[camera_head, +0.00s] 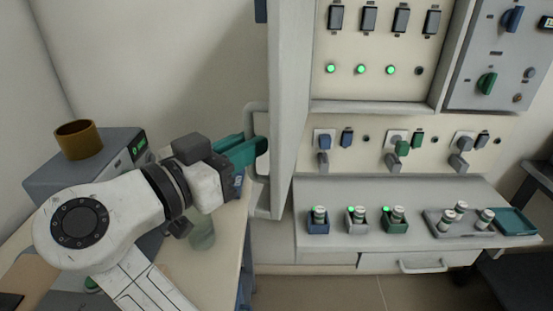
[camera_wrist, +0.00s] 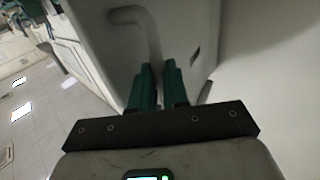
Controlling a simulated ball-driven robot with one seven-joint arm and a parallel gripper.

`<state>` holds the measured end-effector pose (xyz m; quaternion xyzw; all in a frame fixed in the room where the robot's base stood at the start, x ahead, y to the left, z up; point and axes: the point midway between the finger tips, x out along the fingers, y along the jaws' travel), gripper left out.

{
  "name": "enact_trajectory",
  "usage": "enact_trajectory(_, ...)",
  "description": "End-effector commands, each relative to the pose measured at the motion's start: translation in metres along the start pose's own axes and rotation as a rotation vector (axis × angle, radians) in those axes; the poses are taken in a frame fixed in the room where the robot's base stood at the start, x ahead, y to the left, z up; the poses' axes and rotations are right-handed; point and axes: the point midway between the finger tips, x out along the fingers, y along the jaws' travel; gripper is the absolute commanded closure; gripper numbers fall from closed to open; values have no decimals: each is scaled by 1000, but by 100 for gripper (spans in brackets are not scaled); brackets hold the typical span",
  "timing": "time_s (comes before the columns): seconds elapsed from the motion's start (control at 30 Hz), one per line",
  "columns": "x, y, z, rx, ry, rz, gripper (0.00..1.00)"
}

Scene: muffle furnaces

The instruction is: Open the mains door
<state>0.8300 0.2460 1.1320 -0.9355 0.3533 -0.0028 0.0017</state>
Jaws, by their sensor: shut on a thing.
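The mains door (camera_head: 288,95) is a tall pale panel, seen nearly edge-on, standing out from the cabinet front at the left of the switch panel. Its grey bar handle (camera_head: 251,190) is on the door's left face. My gripper (camera_head: 262,145) has teal fingers and is shut on the handle's upper part. In the wrist view the teal fingers of my gripper (camera_wrist: 160,78) point at the door face (camera_wrist: 185,35), and the curved handle (camera_wrist: 135,15) runs up from between them. The fingers hide the gripped part of the handle.
The switch panel (camera_head: 375,85) shows lit green lamps and black switches. A sloping shelf (camera_head: 330,185) below it holds small sockets and a tray (camera_head: 470,232). At left, a grey box (camera_head: 120,145) with a brown cup (camera_head: 78,140) stands on a bench. Floor (camera_head: 330,293) shows below.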

Motion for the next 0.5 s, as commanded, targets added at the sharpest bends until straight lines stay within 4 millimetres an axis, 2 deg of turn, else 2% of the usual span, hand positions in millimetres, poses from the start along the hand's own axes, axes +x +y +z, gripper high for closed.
enact_trajectory(0.03, 4, -7, 3, -4, -7, 22, 100)
enact_trajectory(0.2, -2, -25, 3, -5, -9, 77, 100)
enact_trajectory(0.5, -7, -43, 4, -7, -10, 134, 100)
